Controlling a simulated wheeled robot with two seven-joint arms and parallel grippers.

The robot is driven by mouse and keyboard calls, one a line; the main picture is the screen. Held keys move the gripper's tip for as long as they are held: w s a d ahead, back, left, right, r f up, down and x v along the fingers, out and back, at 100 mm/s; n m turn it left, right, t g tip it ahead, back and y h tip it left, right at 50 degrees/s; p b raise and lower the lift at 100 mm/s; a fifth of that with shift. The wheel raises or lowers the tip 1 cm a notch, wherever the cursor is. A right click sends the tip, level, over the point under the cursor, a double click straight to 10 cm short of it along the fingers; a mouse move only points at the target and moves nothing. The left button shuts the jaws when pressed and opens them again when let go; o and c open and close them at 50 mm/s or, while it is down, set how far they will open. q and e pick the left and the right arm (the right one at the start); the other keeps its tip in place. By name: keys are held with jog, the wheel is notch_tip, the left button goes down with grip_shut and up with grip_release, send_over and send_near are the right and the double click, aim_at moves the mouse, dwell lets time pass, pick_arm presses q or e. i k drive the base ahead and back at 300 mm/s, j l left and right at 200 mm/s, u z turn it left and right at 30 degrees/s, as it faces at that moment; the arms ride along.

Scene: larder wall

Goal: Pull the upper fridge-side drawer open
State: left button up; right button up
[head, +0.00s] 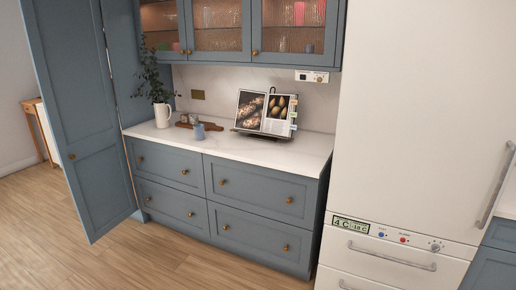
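The upper fridge-side drawer (258,193) is a blue-grey panel in the right column of the base cabinet, beside the fridge. It looks shut, level with the drawer front below it. It carries two brass knobs, a left knob (222,183) and a right knob (289,200). Neither of my grippers is in view, and nothing touches the drawer.
The white fridge (400,120) stands right of the drawers, with a bar handle (392,257) low on its front. A tall blue door (80,120) stands ajar at left. The floor (160,255) in front is clear.

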aim_at(280, 196)
jog(key=i+j+u, duration=0.1)
jog(key=i+u, duration=0.15)
jog(key=i, duration=0.55)
jog(key=i+l+u, duration=0.1)
jog(key=i+u, duration=0.2)
jog(key=i, duration=0.5)
jog(key=i+z, duration=0.2)
jog(key=i, duration=0.25)
jog(key=i+j+z, duration=0.2)
jog(key=i, duration=0.2)
jog(key=i+z, duration=0.25)
jog(key=i, duration=0.2)
